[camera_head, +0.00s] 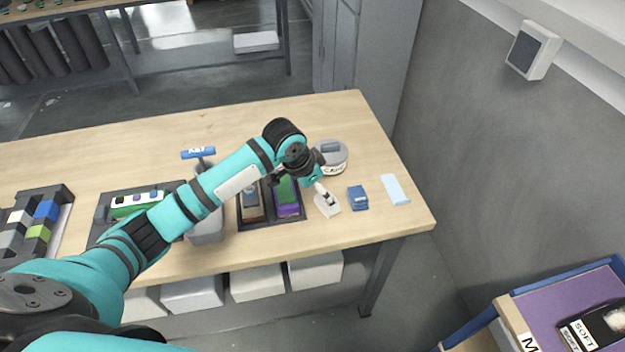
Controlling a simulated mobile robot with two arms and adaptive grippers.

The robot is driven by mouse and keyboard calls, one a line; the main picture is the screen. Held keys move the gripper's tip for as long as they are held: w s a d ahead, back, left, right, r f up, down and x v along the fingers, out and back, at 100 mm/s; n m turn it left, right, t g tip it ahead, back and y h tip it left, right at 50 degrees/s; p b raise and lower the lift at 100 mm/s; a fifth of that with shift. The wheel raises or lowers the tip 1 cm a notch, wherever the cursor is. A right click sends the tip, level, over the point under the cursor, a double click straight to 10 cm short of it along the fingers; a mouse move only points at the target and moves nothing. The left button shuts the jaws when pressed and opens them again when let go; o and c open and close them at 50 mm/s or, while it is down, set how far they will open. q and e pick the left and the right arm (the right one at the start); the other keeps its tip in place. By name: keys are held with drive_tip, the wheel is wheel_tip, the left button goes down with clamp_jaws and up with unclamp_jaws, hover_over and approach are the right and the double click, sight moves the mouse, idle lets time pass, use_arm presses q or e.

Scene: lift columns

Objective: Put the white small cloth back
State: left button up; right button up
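A small white piece (327,207), which looks like the white small cloth, is at the right of the dark tray on the wooden table. My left arm reaches across the table from the left. Its gripper (319,188) points down right at the white piece, and its tips overlap the piece's upper part in the picture. The fingers are too small to tell whether they are open or shut on it, and I cannot tell whether the piece touches the table. My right gripper is not in view.
A dark tray (270,224) holds brown, green and purple items. A round grey container (334,158) stands behind the gripper. A blue folded stack (358,197) and a pale blue sheet (395,189) lie to the right. The table's (350,110) back right is clear.

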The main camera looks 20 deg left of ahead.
use_arm(q)
drive_tip(key=v, duration=0.6)
idle(1.2)
